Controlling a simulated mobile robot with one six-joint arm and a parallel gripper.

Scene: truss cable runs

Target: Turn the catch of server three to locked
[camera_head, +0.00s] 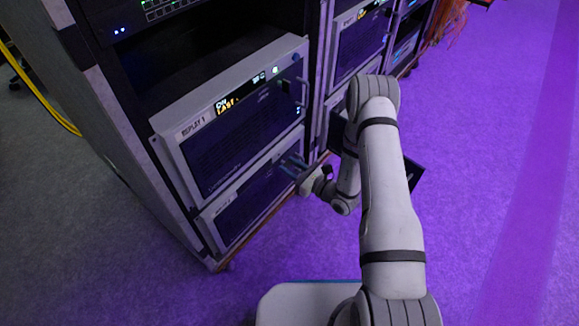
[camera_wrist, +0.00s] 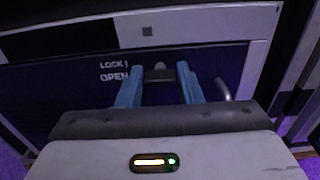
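In the wrist view a dark catch (camera_wrist: 160,74) with a small grey knob on top sits on a server's front panel. The words LOCK and OPEN are printed to its left, LOCK above OPEN. The catch bar lies roughly level, near the OPEN word. My gripper (camera_wrist: 159,80) has its two blue fingers apart, one on each side of the catch; I cannot tell whether they touch it. In the head view my gripper (camera_head: 291,165) is at the right end of the lower server (camera_head: 248,205), under the one labelled REPLAY 1. The lower server's own label is too small to read.
A curved grey handle (camera_wrist: 223,89) stands just right of the right finger. The REPLAY 1 server (camera_head: 240,130) is directly above, with its own handle at right. A second rack column (camera_head: 357,42) stands to the right. The purple-lit floor (camera_head: 490,170) at right is clear.

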